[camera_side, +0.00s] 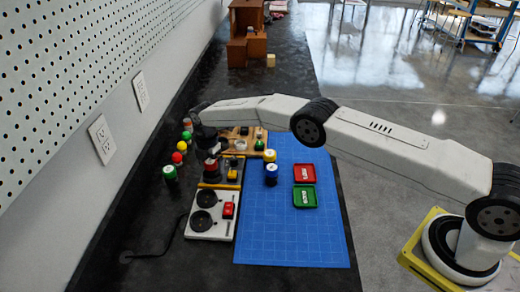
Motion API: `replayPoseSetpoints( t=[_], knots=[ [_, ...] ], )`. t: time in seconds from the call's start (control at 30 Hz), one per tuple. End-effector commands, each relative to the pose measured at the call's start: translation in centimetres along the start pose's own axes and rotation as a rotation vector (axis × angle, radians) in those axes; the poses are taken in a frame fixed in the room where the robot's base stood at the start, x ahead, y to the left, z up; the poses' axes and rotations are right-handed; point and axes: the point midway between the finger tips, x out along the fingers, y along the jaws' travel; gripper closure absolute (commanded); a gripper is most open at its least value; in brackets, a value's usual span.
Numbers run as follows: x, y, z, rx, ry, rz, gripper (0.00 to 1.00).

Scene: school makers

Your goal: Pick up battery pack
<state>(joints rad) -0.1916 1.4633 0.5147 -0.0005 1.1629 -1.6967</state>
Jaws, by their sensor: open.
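My gripper (210,172) points down at the end of the white arm, above the dark bench near the top of the white panel. It is small and dark in this view, and its fingers are hard to make out. A red and white piece shows close to it; I cannot tell whether they touch. I cannot single out the battery pack with certainty. A small yellow and black item (232,175) sits just right of the gripper. A wooden board (240,146) with small parts on it lies behind, partly hidden by the arm.
A blue gridded mat (290,235) holds a red tray (304,174), a green tray (305,196) and a blue and white cylinder (271,175). Coloured cylinders (170,174) line the wall side. The mat's front is clear.

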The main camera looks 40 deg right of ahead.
Motion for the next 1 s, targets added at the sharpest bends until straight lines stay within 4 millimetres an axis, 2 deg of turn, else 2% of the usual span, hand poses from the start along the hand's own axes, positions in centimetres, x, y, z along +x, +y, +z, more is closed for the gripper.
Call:
replayPoseSetpoints(
  t=[0.1,0.13,0.43,0.77,1.0],
  knots=[
    [0.0,0.0,0.0,0.000,0.000,0.000,0.00],
    [0.0,0.0,0.0,0.000,0.000,0.000,0.03],
    [0.0,0.0,0.0,0.000,0.000,0.000,0.98],
    [-0.1,0.0,0.0,0.000,0.000,0.001,1.00],
    [-1.1,0.1,0.0,0.000,0.000,0.001,1.00]
  ],
)
